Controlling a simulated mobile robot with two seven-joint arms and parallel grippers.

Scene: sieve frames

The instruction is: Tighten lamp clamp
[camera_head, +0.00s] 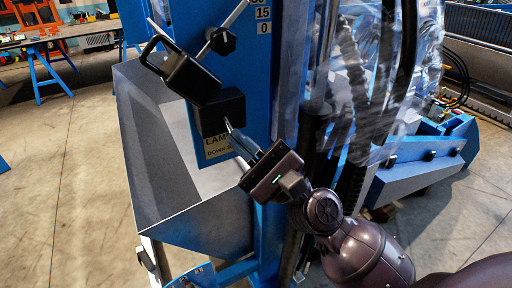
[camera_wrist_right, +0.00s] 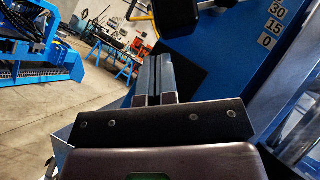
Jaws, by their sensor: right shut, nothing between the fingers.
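A black lamp head (camera_head: 188,76) with a loop-shaped handle sits tilted on the blue upright panel (camera_head: 258,75). A black knob (camera_head: 222,41) on a metal rod is above it, to the right. A black block (camera_head: 219,113) is below the lamp head, over a yellowish label (camera_head: 217,147) that reads in part "DOWN". My right gripper (camera_head: 231,128) is shut and empty, its tips at the block's lower edge; I cannot tell if they touch. In the right wrist view its fingers (camera_wrist_right: 155,62) lie together, with a black part (camera_wrist_right: 176,14) beyond them. My left gripper is not in view.
A grey angular housing (camera_head: 160,150) stands left of the panel. Clear plastic sheeting (camera_head: 385,70) and dark hoses hang to the right. Scale marks 15 and 0 (camera_head: 264,20) are on the panel. A blue-legged workbench (camera_head: 45,50) is far left; the floor there is open.

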